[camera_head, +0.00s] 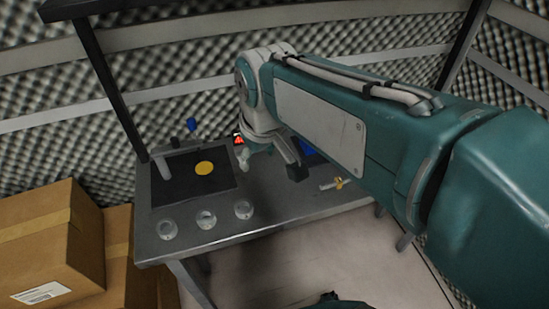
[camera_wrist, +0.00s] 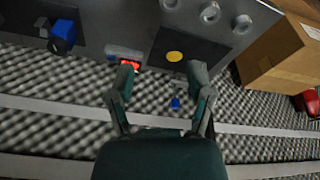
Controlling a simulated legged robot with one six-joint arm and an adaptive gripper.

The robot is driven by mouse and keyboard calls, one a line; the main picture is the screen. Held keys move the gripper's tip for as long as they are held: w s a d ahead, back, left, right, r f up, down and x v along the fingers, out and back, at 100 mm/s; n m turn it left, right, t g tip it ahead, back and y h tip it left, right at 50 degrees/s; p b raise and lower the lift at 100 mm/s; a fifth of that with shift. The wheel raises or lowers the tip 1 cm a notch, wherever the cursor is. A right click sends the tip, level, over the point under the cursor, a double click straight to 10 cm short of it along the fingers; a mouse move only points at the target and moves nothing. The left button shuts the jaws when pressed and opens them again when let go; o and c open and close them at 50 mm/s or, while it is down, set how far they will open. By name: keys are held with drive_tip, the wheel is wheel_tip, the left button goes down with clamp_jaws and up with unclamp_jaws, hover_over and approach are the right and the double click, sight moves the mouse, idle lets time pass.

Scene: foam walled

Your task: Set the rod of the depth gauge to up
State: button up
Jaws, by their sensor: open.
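No part is plainly readable as the depth gauge. One candidate is a small brass and silver piece (camera_head: 338,183) at the right of the bench, seen small at the top left of the wrist view (camera_wrist: 42,24). Another is a slim blue-topped piece (camera_head: 191,125) at the back edge, also in the wrist view (camera_wrist: 175,103). Which way any rod points I cannot tell. My gripper (camera_wrist: 161,75) is open and empty, its fingers apart over the bench's back edge. In the head view it is partly hidden by my arm.
The grey bench (camera_head: 215,228) carries a black mat with a yellow disc (camera_head: 204,168) and three clear jars, one in front (camera_head: 206,220). Cardboard boxes (camera_head: 50,245) stand left; foam walls surround the bench.

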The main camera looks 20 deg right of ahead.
drive_tip(key=shift+s+d+m+t, duration=0.4)
drive_tip(key=shift+s+d+m, duration=0.2)
drive_tip(key=shift+s+d, duration=0.7)
